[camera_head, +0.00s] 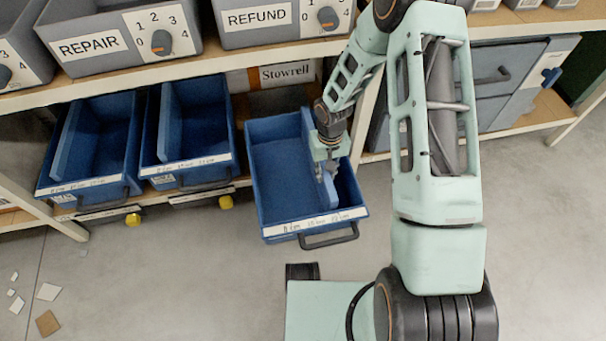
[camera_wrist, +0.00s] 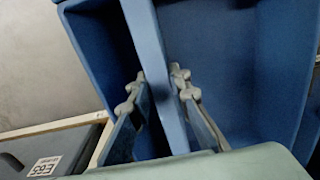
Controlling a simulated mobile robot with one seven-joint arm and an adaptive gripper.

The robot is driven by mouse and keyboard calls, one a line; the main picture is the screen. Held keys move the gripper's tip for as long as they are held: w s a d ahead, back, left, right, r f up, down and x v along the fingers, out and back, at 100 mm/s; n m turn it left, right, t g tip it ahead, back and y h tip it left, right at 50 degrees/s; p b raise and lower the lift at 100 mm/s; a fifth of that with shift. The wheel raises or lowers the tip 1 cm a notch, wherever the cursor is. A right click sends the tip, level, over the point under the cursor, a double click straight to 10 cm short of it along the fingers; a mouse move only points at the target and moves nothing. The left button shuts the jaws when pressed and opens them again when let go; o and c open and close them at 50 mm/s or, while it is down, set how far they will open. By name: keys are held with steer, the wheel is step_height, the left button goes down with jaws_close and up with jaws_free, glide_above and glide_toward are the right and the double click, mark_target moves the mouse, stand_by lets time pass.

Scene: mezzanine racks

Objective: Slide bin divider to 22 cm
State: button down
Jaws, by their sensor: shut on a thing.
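A blue bin (camera_head: 270,215) is pulled out from the lower shelf. It has a white scale strip and a dark handle on its front. A light blue divider (camera_head: 308,140) stands lengthwise inside it, right of the middle. My gripper (camera_head: 328,172) reaches down into the bin and is shut on the divider near its front part. In the wrist view, the two fingers of my gripper (camera_wrist: 160,85) lie on either side of the divider (camera_wrist: 148,45), with the bin's blue floor (camera_wrist: 220,50) beyond. The scale marks are too small to read clearly.
Two more blue bins with dividers, the left bin (camera_head: 88,188) and the middle bin (camera_head: 185,170), sit on the lower shelf. Grey REPAIR (camera_head: 118,65) and REFUND (camera_head: 275,40) boxes with dials stand above. Floor in front is mostly clear, with scraps (camera_head: 47,292) at left.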

steer(key=shift+w+d, duration=0.2)
steer(key=shift+d, duration=0.6)
steer(key=c, duration=1.8)
jaws_free()
steer(key=shift+r, duration=0.1)
step_height(320, 180, up, 12)
